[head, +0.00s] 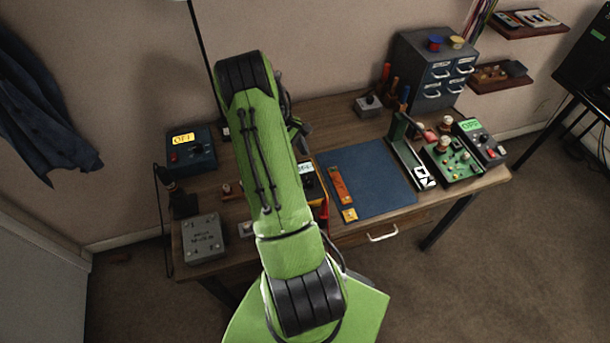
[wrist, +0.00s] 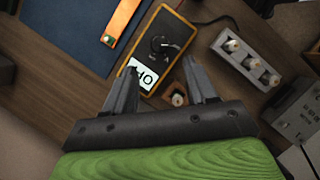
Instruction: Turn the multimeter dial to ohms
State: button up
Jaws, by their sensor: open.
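The multimeter (wrist: 180,40) is a dark box with an orange-yellow edge, lying on the wooden bench. Its round black dial (wrist: 160,43) faces up; I cannot make out where the pointer sits. A white display (wrist: 143,76) on it shows large rotated letters, partly hidden by a finger; "HO" or "OH" is what I can read. In the head view my arm covers most of the meter, leaving part of its yellow edge (head: 324,211). My gripper (wrist: 158,68) is open and empty, its fingers spread on the near side of the dial; I see no contact with it.
A blue mat (head: 385,180) with an orange strip (head: 338,184) lies right of the meter. A small knobbed block (wrist: 177,97) and a strip of white knobs (wrist: 245,60) lie close by. A blue box (head: 190,150) and grey box (head: 203,240) stand left.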

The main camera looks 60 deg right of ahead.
aim_at(310, 180)
jog(key=x, duration=0.9)
jog(key=shift+f, duration=0.3)
jog(key=shift+c, duration=0.3)
jog(key=c, duration=1)
